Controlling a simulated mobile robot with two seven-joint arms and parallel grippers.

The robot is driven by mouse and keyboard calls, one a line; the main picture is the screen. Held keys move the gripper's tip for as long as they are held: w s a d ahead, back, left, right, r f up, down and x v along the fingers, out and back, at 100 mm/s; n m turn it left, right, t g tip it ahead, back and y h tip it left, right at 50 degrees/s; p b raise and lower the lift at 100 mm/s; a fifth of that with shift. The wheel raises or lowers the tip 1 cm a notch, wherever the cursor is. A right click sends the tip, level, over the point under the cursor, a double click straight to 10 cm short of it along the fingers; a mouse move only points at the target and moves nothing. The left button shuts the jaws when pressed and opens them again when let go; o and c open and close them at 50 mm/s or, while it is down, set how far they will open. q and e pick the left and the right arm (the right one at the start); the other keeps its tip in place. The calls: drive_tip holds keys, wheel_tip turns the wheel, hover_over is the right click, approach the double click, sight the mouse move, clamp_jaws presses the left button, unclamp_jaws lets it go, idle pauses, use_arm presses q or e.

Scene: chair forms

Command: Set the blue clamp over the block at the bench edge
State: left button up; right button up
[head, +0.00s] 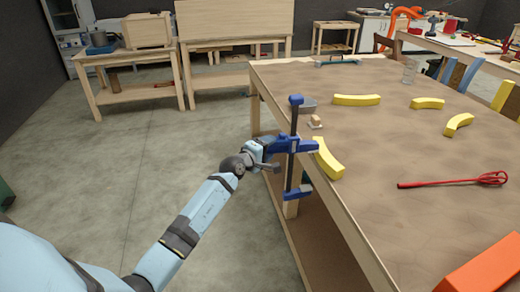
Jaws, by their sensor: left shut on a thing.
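The blue clamp (292,143) stands upright at the bench's left edge, with a dark bar between blue parts. Its upper arm reaches over the bench top and its lower end hangs beside the edge. My left gripper (268,155) is shut on the clamp from the left. A yellow curved block (328,158) lies on the bench (385,205) at the edge, just right of the clamp. I cannot tell whether the clamp touches it. A small light wooden block (315,121) sits farther back near the same edge. My right gripper is not in view.
More yellow curved blocks (357,100) lie across the bench top. A red whisk-like tool (455,180) and an orange block (487,268) lie at the right. A glass (410,71) stands at the back. The floor left of the bench is clear.

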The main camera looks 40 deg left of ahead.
sight(282, 146)
use_arm(q)
drive_tip(key=shift+w+d+r, duration=0.2)
drive_tip(key=shift+w+d, duration=0.65)
drive_tip(key=shift+w, duration=0.2)
drive_tip(key=shift+w+d+f+p, duration=0.1)
drive_tip(key=shift+w+d+p, duration=0.25)
drive_tip(key=shift+w+d, duration=0.45)
